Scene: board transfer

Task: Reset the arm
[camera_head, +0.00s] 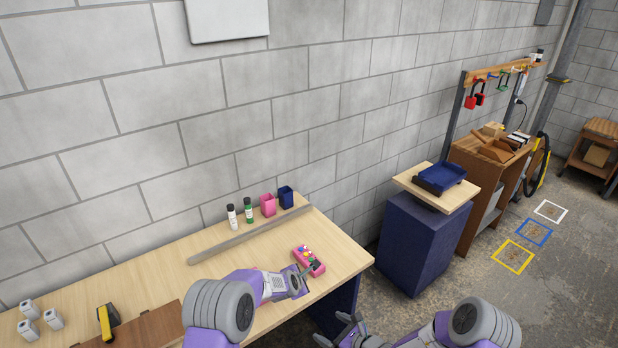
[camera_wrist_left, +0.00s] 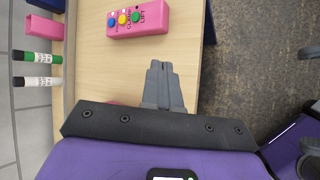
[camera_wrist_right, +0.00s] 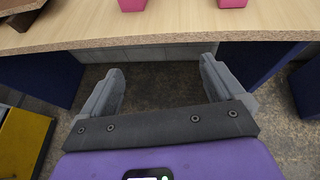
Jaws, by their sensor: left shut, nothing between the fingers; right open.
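My left gripper (camera_head: 306,278) is over the right end of the wooden workbench (camera_head: 340,255), right beside a pink button box (camera_head: 309,261). In the left wrist view its fingers (camera_wrist_left: 163,82) are together with nothing between them, and the pink box (camera_wrist_left: 139,18) with several coloured buttons lies ahead of them, apart. My right gripper (camera_head: 338,330) is at the bottom of the head view, in front of the bench. In the right wrist view its fingers (camera_wrist_right: 160,85) are wide apart and empty, facing the bench's front edge.
A blue tray (camera_head: 439,178) sits on a blue pedestal (camera_head: 415,240) to the right. Floor frames (camera_head: 534,232) lie farther right.

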